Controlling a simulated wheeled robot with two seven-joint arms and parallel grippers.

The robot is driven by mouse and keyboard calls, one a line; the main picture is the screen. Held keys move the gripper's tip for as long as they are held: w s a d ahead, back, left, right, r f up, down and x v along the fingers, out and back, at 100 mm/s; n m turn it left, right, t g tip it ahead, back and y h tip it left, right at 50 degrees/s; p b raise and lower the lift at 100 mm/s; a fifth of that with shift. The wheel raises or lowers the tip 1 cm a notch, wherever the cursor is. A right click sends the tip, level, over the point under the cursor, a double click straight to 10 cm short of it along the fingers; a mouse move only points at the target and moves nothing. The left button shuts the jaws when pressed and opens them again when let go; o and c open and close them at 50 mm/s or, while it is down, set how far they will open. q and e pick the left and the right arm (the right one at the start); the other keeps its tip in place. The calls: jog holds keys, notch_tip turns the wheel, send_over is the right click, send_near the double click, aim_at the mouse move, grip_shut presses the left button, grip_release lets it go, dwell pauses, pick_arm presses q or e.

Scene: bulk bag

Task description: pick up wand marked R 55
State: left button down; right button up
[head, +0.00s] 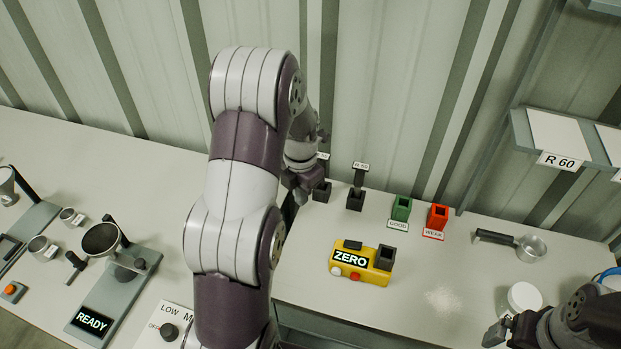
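A dark wand (359,178) stands upright in a black holder (355,200) at the back of the right-hand table. Its small white tag starts with R; the number is too small to read surely. To its left is another black holder (322,192) with a tag above it, partly hidden by my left arm. I cannot tell which wand is R 55. My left gripper (303,186) is beside that left holder, pointing down; its fingers are mostly hidden, and contact is unclear. My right gripper (497,332) is at the lower right, near a white round object, away from the wands.
Green (401,209) and red (437,218) holders stand right of the wands. A yellow ZERO device (362,263) lies in front. A handled metal cup (530,247) lies at right; the white round object (524,298) is below it. An R 60 shelf (560,145) hangs at right.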

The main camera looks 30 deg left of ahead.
pick_arm(q)
jog(key=shift+s+d+r, duration=0.1)
jog(key=shift+s+d, duration=0.35)
jog(key=shift+s, duration=0.3)
jog(key=shift+s+d, duration=0.4)
jog(key=shift+s, duration=0.35)
jog(key=c, duration=1.1)
grip_release()
jog(key=shift+w+d, duration=0.15)
jog(key=o, duration=0.7)
